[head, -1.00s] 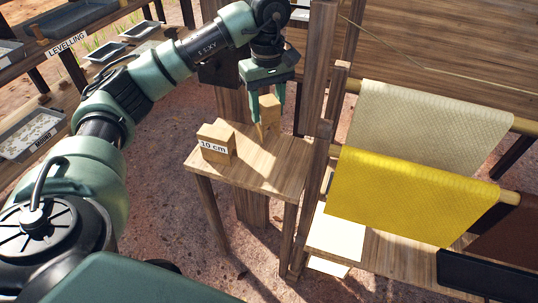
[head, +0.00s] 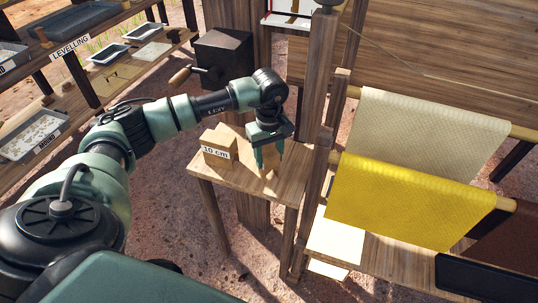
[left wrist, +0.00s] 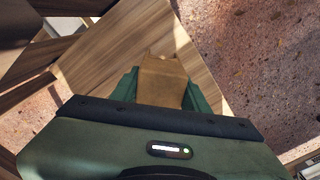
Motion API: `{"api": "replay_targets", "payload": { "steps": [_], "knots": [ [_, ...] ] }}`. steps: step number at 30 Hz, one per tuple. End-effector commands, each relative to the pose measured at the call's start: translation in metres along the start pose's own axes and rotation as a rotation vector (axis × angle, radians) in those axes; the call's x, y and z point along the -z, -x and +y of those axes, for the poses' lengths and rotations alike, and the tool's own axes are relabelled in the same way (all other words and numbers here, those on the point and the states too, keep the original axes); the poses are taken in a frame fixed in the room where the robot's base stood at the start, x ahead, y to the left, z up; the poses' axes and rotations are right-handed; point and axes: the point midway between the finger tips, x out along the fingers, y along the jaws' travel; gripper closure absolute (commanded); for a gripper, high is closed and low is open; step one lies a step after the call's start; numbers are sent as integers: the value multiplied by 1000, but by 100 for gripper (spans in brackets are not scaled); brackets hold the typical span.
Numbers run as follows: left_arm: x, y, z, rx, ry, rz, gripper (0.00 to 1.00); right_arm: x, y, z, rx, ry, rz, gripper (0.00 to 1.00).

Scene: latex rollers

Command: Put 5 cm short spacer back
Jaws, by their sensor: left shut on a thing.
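The spacer block (head: 271,160), a small plain wooden block, is between the fingers of my left gripper (head: 269,163), at the right side of a small wooden table (head: 245,184). My left gripper is shut on it from above. In the left wrist view the block (left wrist: 163,80) fills the gap between the green fingers, with wood grain behind it. I cannot tell whether its bottom touches the table top. A larger wooden block labelled "10 cm" (head: 218,153) stands to its left, apart from it. My right gripper is not in view.
A wooden post (head: 318,90) rises close to the right of my left gripper. Beyond it hang a yellow sheet (head: 410,200) and a cream sheet (head: 430,135) on rods. Shelves with trays (head: 110,52) are at the left. The table's front is bare.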

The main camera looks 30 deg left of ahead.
Motion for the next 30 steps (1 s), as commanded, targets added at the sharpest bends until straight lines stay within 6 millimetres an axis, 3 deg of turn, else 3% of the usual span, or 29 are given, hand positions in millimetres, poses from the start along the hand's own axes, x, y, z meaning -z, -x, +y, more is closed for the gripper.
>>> {"api": "replay_targets", "payload": {
  "steps": [7, 8, 10, 23, 30],
  "knots": [
    [0, -3, 0, -1, 0, 1, 100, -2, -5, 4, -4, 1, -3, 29],
    [0, -3, 0, -1, 0, 1, 52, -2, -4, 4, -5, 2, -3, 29],
    [0, -2, 0, -1, 0, 1, 33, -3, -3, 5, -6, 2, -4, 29],
    [0, 5, 1, -3, 0, 1, 33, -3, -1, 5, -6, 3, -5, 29],
    [1, 49, 1, -6, -1, 4, 33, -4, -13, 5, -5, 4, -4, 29]
  ]
}}
